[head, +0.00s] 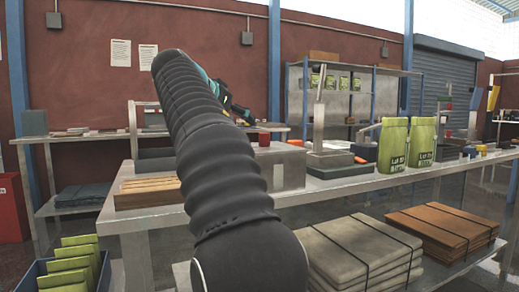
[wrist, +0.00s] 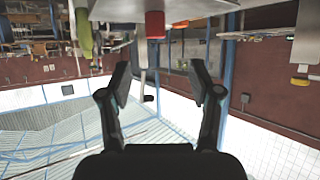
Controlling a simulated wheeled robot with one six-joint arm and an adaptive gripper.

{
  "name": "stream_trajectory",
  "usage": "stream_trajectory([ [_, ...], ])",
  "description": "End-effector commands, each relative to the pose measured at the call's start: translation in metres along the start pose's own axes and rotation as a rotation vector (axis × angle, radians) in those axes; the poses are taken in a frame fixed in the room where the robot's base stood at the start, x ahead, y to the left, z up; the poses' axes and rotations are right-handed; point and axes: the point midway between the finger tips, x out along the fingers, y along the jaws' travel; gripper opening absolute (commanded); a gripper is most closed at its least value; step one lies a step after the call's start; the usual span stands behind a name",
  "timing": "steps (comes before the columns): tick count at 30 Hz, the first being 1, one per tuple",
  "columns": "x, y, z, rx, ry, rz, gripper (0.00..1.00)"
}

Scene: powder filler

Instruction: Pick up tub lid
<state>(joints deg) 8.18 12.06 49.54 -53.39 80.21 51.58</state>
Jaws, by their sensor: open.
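I cannot pick out a tub lid for certain in either view. My gripper (wrist: 160,78) is open in the wrist view, its two dark fingers well apart with nothing held between them. In the head view my arm rises across the middle and hides much of the gripper, which shows only as dark and teal parts above the bench. A small red object (head: 264,139) sits on a grey box-shaped machine (head: 284,168) beside my arm. A red cylinder (wrist: 154,24) shows beyond the fingers in the upside-down wrist view.
Two green pouches (head: 393,146) stand on the metal bench (head: 345,189), right of a scale-like device (head: 330,157). Wooden boards (head: 150,191) lie left of my arm. Strapped stacks (head: 360,250) fill the shelf below. A blue bin (head: 103,276) holds green packets.

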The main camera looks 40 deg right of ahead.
Motion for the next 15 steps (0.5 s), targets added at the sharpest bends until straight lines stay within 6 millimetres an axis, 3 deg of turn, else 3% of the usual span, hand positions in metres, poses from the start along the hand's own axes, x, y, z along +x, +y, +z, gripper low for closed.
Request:
stream_trajectory([
  [9, 0.053, 0.002, 0.000, 0.004, 0.001, 0.005, 0.63],
  [15, 0.078, 0.001, -0.001, 0.003, 0.001, 0.003, 0.63],
])
